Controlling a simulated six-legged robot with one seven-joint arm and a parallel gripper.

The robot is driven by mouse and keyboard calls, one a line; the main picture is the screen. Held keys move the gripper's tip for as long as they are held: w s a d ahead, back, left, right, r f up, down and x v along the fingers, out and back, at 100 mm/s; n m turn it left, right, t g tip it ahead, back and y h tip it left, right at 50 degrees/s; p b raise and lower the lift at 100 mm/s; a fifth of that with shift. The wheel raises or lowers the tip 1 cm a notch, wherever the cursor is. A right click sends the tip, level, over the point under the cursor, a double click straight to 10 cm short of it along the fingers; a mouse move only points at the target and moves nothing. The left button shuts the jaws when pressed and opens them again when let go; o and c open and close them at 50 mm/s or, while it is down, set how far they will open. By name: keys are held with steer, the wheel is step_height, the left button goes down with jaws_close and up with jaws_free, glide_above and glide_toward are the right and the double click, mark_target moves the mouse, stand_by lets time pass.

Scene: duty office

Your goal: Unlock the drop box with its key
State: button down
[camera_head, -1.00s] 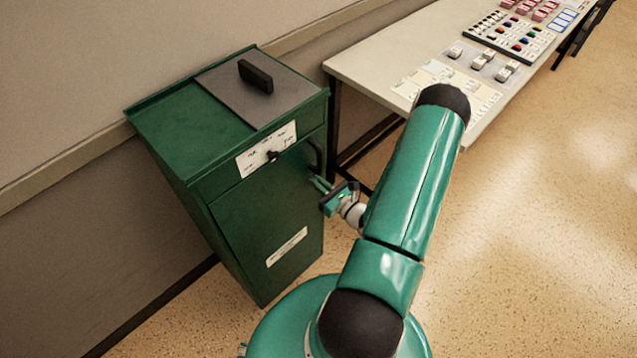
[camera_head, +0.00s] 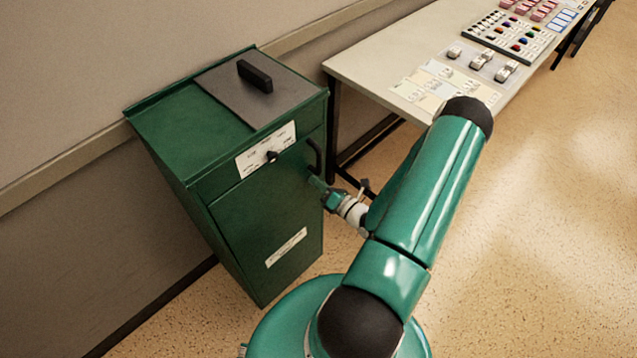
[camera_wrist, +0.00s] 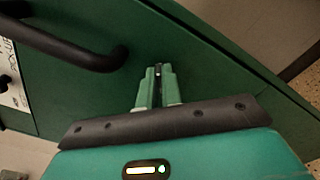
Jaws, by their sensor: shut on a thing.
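The drop box (camera_head: 240,220) is a tall green metal cabinet against the wall, with its front door shut. A white dial plate with a black knob (camera_head: 272,156) is on its upper front. A dark bar handle (camera_wrist: 70,47) is near the door's right edge. My gripper (camera_head: 318,185) is at the front face, just below the handle. In the wrist view its two green fingers (camera_wrist: 159,80) are shut on a small dark thing, likely the key (camera_wrist: 158,70). The fingers hide most of it. I cannot see the keyhole or tell how far in the key is.
A grey lid with a black grip (camera_head: 256,76) is on top of the box. A pale table (camera_head: 370,70) stands to the right, with cards, small blocks and a tray of coloured pieces on it. The floor (camera_head: 540,230) at right is clear.

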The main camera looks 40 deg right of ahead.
steer(key=m, duration=0.8)
steer(key=shift+f, duration=0.15)
stand_by(0.5)
steer(key=c, duration=1.6)
jaws_free()
steer(key=s, duration=1.3)
steer(key=shift+s+d, duration=0.25)
steer(key=shift+s, duration=0.15)
